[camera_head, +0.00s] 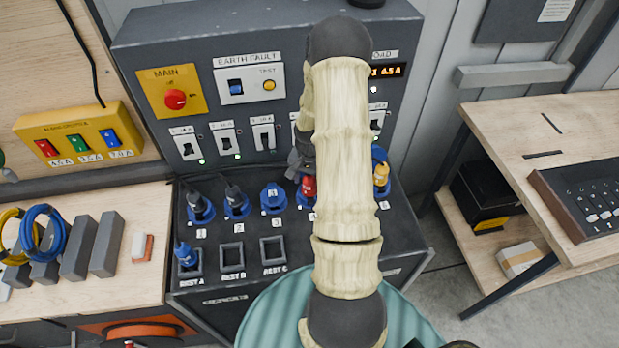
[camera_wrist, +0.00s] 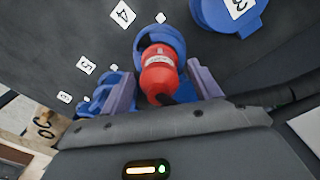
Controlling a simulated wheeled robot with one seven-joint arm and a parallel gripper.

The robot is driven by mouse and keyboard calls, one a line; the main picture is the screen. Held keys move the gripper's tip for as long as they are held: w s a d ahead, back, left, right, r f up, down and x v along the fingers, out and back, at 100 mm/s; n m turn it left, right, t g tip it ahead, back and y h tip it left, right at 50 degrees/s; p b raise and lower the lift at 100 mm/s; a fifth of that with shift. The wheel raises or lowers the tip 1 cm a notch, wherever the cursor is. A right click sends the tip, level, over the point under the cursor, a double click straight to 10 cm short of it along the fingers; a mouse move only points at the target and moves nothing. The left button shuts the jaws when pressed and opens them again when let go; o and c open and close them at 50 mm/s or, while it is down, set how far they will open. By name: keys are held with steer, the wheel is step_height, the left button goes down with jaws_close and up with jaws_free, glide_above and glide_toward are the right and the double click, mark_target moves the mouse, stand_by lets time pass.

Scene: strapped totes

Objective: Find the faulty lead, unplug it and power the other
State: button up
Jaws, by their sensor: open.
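A red plug (camera_head: 308,187) sits in the blue socket numbered 4 on the dark panel; the wrist view shows the red plug (camera_wrist: 160,72) close up. My gripper (camera_wrist: 162,78) is open, its two purple fingers on either side of the red plug. In the head view my arm hides most of the gripper and part of socket 4. Socket 3 (camera_head: 273,198) has no lead visible. Another blue plug (camera_head: 184,254) stands in rest A.
Rest B (camera_head: 232,256) and rest C (camera_head: 273,250) look empty. Above are the yellow MAIN switch (camera_head: 175,98), the earth-fault unit (camera_head: 249,80), a row of breakers and a partly hidden load display (camera_head: 387,70). A workbench (camera_head: 520,125) stands right.

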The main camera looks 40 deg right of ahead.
steer(key=c, duration=1.1)
steer(key=shift+n+p, duration=0.3)
steer(key=shift+n, duration=1.2)
steer(key=shift+c, duration=0.2)
steer(key=shift+r, duration=0.1)
steer(key=shift+n, duration=0.8)
steer(key=shift+n+p, duration=0.35)
steer(key=shift+n, duration=0.35)
steer(key=shift+n+p, duration=0.45)
steer(key=shift+n, duration=1.05)
steer(key=shift+w+r+p, duration=0.1)
steer(key=shift+r+p, duration=2.55)
steer(key=shift+r, duration=0.85)
